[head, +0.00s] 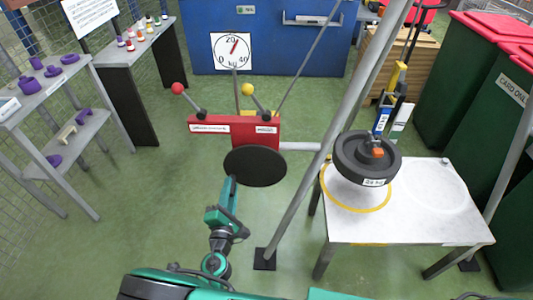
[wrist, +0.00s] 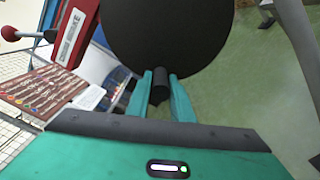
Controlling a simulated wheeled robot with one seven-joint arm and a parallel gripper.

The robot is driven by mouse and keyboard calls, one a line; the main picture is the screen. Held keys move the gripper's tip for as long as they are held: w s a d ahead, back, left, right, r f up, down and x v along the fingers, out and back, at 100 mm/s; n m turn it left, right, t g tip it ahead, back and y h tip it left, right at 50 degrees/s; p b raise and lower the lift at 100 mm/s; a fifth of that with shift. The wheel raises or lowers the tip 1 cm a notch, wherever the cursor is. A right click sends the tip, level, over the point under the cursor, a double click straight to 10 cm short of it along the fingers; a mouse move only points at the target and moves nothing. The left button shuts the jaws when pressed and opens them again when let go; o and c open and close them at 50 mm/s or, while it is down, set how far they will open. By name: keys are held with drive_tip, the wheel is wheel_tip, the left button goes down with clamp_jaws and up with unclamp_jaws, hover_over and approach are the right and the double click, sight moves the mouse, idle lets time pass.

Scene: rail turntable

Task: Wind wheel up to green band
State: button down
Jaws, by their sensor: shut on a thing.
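The wheel (head: 255,167) is a dark disc in front of a red winch housing (head: 222,130); in the wrist view the wheel (wrist: 168,30) fills the top middle. My gripper (head: 231,182) is at the wheel's lower left edge. In the wrist view my gripper (wrist: 161,80) has its teal fingers shut on the wheel's short black handle (wrist: 160,92). A round dial (head: 232,50) on the blue back wall is marked 0, 20 and 40 kg, with a red needle near the top. A green band cannot be made out. A black weight (head: 350,165) appears raised over the table.
A yellow ring (head: 345,208) is marked on the white table (head: 430,220). Grey slanted posts (head: 310,180) stand between wheel and table. Red and yellow ball-ended levers (head: 178,88) top the housing. Shelves (head: 75,130) stand left, dark green bins (head: 470,70) right. Green floor is open left of my arm.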

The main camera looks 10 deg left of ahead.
drive_tip(key=c, duration=1.6)
unclamp_jaws()
drive_tip(key=shift+s+a+r, duration=0.1)
drive_tip(key=shift+a+r, duration=0.05)
drive_tip(key=shift+r, duration=0.15)
drive_tip(key=shift+o, duration=1.2)
drive_tip(key=shift+f, duration=0.1)
drive_tip(key=s+d, duration=0.1)
drive_tip(key=s, duration=0.6)
drive_tip(key=shift+s+d, duration=0.35)
drive_tip(key=shift+d, duration=0.05)
drive_tip(key=shift+f, duration=0.1)
